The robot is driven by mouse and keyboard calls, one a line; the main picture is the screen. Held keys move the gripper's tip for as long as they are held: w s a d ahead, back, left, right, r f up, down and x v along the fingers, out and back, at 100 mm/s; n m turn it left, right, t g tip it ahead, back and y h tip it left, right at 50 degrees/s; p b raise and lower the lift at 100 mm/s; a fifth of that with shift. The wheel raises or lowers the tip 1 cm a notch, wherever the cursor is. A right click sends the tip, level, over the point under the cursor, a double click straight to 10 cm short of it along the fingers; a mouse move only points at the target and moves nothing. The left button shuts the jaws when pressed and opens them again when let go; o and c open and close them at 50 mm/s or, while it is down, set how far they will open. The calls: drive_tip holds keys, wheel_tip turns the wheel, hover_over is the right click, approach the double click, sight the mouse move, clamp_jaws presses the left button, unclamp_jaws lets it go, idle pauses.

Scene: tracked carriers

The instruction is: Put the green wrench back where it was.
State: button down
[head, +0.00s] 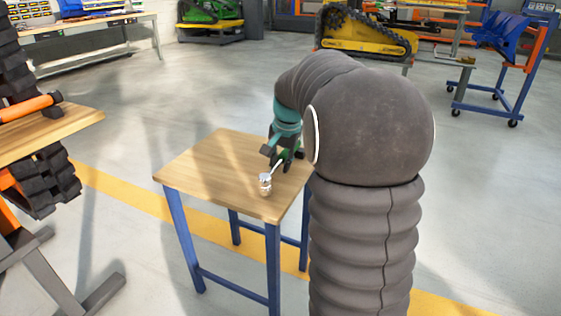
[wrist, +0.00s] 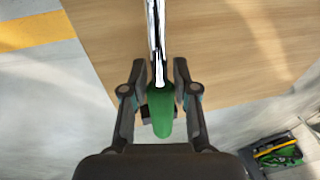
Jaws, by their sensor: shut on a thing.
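The green wrench has a green handle and a bright metal shaft. In the wrist view its handle (wrist: 160,112) lies between the two fingers of my gripper (wrist: 160,75), which is shut on it. The shaft points away toward the top of the picture. In the head view my gripper (head: 282,156) is over the right part of a small wooden table (head: 212,160) with blue legs. The wrench's metal end (head: 265,183) shows over the tabletop near its front edge. I cannot tell whether it touches the top. My arm hides part of the table's right side.
Another wooden top (head: 65,125) at the left bears an orange-handled tool (head: 28,108), beside black tracks (head: 60,185). Most of the small table's top looks bare. A blue and orange wheeled stand (head: 500,75) and a yellow tracked machine (head: 362,38) stand behind. Grey floor lies between.

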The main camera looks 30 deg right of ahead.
drive_tip(key=shift+f, duration=0.1)
drive_tip(key=c, duration=0.9)
unclamp_jaws()
drive_tip(key=p+v, duration=0.2)
drive_tip(key=v, duration=1)
drive_tip(key=s+a+n+t, duration=0.1)
drive_tip(key=s+a+n, duration=0.4)
drive_tip(key=s+a, duration=0.55)
drive_tip(key=s+a+f+n, duration=0.2)
drive_tip(key=s+f, duration=0.1)
drive_tip(key=s, duration=0.2)
drive_tip(key=s+a+f+n+t, duration=0.1)
drive_tip(key=s+a+f, duration=0.1)
drive_tip(key=s, duration=0.3)
drive_tip(key=s+a+f+n, duration=0.2)
drive_tip(key=s+f, duration=0.1)
drive_tip(key=s, duration=0.1)
drive_tip(key=shift+s+a+f+n+t, duration=0.15)
drive_tip(key=shift+s+f+n+t, duration=0.15)
drive_tip(key=shift+s+f+t, duration=0.1)
